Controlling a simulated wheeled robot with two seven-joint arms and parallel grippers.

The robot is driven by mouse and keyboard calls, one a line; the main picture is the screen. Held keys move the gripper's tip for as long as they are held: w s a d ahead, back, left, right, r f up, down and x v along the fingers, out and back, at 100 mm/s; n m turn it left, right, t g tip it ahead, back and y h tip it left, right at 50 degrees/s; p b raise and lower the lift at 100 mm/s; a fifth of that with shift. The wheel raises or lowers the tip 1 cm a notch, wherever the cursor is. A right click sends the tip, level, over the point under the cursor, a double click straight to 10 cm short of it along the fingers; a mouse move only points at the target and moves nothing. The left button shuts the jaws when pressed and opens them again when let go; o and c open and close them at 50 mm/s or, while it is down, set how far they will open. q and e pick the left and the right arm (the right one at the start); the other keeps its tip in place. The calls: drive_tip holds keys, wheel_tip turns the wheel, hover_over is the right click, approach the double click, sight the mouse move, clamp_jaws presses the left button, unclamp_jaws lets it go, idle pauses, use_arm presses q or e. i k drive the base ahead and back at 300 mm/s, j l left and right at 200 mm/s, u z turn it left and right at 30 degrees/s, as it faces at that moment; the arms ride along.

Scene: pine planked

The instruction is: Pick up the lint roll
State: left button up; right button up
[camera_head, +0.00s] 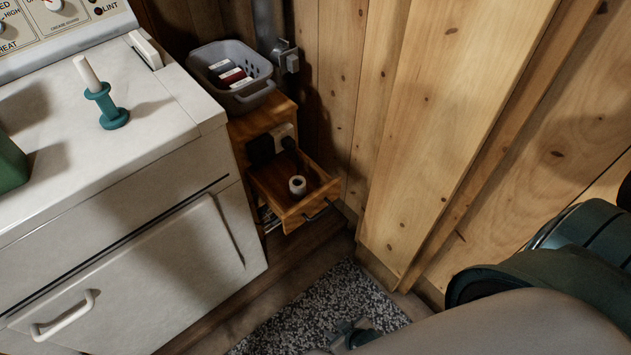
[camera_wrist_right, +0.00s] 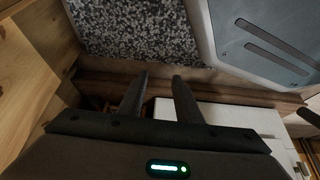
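A small white roll with a dark hole in its top, which looks like the lint roll (camera_head: 298,186), stands upright in an open wooden drawer (camera_head: 275,190). A teal handle with a white roller (camera_head: 107,107) stands upright on the white machine top at the left. My right gripper (camera_head: 355,330) is low over the speckled rug, below and right of the drawer, well apart from the roll. In the right wrist view its two fingers (camera_wrist_right: 161,78) are spread with nothing between them. I cannot make out the roll in that view. My left gripper is not in view.
A grey basket (camera_head: 232,72) with several small packs stands on the wooden cabinet (camera_head: 262,116). The white machine (camera_head: 130,240) borders the drawer at left, and a plank wall (camera_head: 420,110) at right. The speckled rug (camera_head: 315,305) and floor in front look clear.

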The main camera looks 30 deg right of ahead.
sight(297, 183)
drive_tip(key=z, duration=0.7)
